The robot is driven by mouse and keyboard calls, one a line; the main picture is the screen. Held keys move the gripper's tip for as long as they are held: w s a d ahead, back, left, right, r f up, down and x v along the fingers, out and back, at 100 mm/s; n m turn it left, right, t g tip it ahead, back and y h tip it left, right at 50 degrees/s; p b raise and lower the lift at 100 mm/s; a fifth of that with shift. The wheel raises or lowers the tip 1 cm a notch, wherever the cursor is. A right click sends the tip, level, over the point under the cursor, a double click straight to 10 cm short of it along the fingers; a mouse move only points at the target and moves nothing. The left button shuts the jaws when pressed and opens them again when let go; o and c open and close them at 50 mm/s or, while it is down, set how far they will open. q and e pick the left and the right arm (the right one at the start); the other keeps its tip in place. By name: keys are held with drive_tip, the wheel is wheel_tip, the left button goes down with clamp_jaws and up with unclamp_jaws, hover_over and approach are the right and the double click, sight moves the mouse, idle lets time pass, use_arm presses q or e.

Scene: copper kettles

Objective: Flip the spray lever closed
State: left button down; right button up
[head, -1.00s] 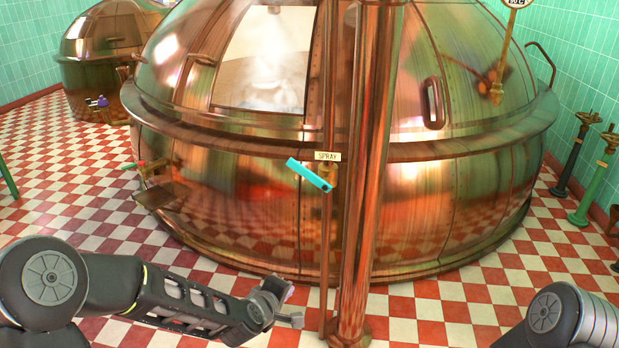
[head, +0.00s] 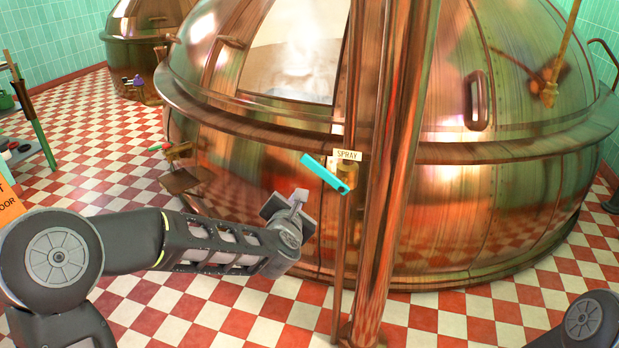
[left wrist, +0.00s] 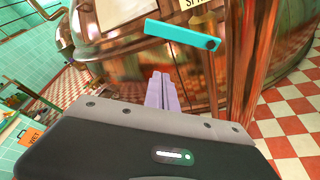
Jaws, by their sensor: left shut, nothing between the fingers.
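The spray lever is a turquoise bar (head: 325,174) on a thin copper pipe, under a small SPRAY sign (head: 347,155). It slants, with its pivot at the lower right and its free end at the upper left. My right gripper is out of view.
A large copper kettle (head: 260,178) with an open, steaming hatch (head: 295,55) stands behind the lever. A thick copper column (head: 397,190) rises just right of it. A smaller kettle (head: 140,45) stands at the back left.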

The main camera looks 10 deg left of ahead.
sight(325, 175)
use_arm(q)
drive_tip(key=shift+w, duration=0.15)
drive_tip(key=w+d+p, duration=0.1)
drive_tip(key=w+p, duration=0.1)
drive_tip(key=w, duration=0.7)
drive_tip(key=shift+r, duration=0.3)
